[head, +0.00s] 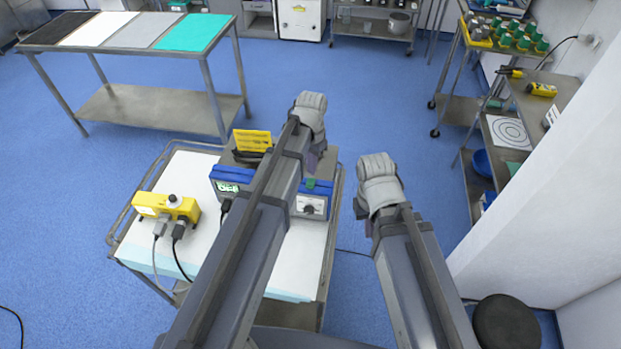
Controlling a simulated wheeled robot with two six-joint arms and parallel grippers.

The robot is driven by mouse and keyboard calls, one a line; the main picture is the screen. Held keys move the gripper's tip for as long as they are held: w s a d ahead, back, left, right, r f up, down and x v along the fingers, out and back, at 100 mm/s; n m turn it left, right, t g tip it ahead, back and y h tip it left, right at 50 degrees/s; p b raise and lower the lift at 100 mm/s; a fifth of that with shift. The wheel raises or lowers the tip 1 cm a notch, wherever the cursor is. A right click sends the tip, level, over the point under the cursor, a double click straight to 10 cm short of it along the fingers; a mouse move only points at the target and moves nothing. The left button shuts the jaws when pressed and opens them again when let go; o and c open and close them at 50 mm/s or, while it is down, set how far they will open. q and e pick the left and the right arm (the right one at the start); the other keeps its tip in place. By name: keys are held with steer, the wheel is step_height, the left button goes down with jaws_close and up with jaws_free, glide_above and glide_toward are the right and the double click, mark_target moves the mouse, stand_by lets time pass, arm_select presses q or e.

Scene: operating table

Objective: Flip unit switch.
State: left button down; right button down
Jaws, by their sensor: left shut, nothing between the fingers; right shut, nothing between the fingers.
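The unit (226,173) is a grey box with a blue-edged front, standing on the cart. Its front shows a green-lit display (229,187) on the left and a panel with a dial or gauge (311,206) on the right. A small green part (310,183) shows above that panel; I cannot tell whether it is the switch. My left arm crosses in front of the unit and hides its middle. My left gripper (316,158) is shut and empty over the unit's right part. My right gripper (361,212) is shut and empty, right of the cart, over the floor.
The cart (150,255) has a pale top and a raised rail. Shelves and a white wall (560,190) bound the right. A round stool (506,322) stands lower right.

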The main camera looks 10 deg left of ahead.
mark_target(312, 181)
arm_select(q)
step_height(312, 181, up, 4)
steer(key=p, duration=0.3)
steer(key=shift+f, duration=0.15)
steer(key=shift+s+d+f, duration=0.1)
steer(key=shift+s, duration=0.15)
steer(key=s+d+f+n+b, duration=0.1)
steer(key=s+d+f+b, duration=0.1)
steer(key=s, duration=0.6)
steer(key=s+d+f+n+y+b, duration=0.1)
steer(key=s+d, duration=0.3)
steer(key=s, duration=0.5)
steer(key=shift+s+f+b, duration=0.2)
steer(key=shift+f+b, duration=0.35)
steer(key=shift+b, duration=0.15)
